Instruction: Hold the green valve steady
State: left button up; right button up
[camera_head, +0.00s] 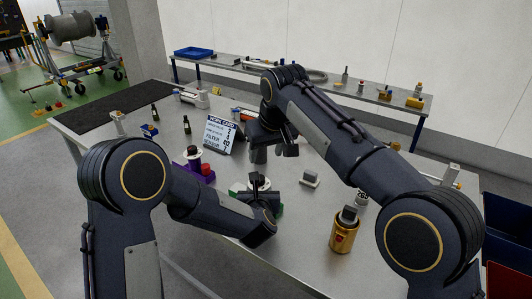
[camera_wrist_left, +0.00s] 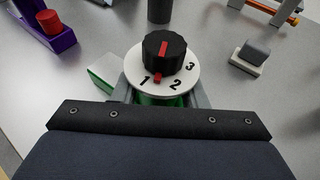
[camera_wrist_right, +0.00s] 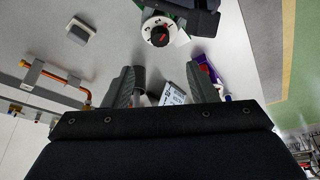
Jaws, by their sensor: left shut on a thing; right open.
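The green valve (camera_wrist_left: 155,101) has a white dial (camera_wrist_left: 187,84) marked 1, 2, 3 and a black knob (camera_wrist_left: 163,50) with a red stripe. A small red mark on the dial lies between 1 and 2. My left gripper (camera_wrist_left: 160,98) is shut on the green valve body below the dial, which hides most of the body.
A grey cylinder (camera_head: 258,155) stands under my right gripper, close to the work card (camera_head: 219,134). A purple holder (camera_head: 204,172) with a red knob is left of the valve. A grey block (camera_head: 310,179) and a gold cup (camera_head: 343,236) stand to the right.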

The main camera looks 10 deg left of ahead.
jog(key=w+a+f+m, duration=0.1)
jog(key=f, duration=0.2)
jog(key=w+a+f+m+h, duration=0.1)
jog(key=f+m, duration=0.1)
jog(key=f, duration=0.2)
jog(key=w+a+f+m, duration=0.1)
jog(key=f, duration=0.3)
jog(key=shift+w+m+t, duration=0.2)
jog(key=shift+m+t, duration=0.1)
jog(key=shift+t, duration=0.1)
jog(key=c, duration=1)
jog(key=shift+d+n+y, duration=0.1)
jog(key=shift+n+y, duration=0.3)
jog(key=shift+n, duration=1.2)
jog(key=o, duration=1)
jog(key=shift+g, duration=0.3)
